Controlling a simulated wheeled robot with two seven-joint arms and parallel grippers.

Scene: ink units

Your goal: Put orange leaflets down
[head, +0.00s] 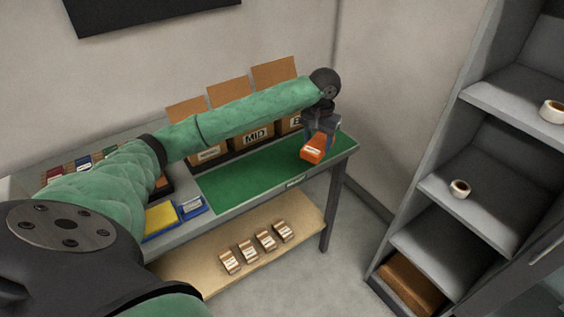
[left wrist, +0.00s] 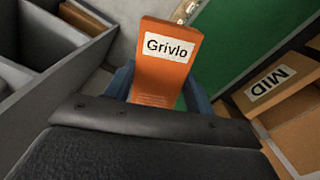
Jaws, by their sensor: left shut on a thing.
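The orange leaflets (head: 313,148) form a small orange block at the right part of the green mat (head: 240,179) on the table. In the left wrist view the leaflets (left wrist: 165,75) show a white label reading "Grivlo". My left gripper (head: 318,132) is shut on the leaflets from above; it also shows in the left wrist view (left wrist: 165,95), with a finger on each side of them. Whether the leaflets touch the mat or hang just above it, I cannot tell. My right gripper is not in view.
Open cardboard boxes, one marked "MID" (head: 256,137), stand along the table's back. A yellow pad (head: 160,220) and a blue item (head: 193,207) lie left of the mat. A grey shelf unit (head: 465,186) stands at right.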

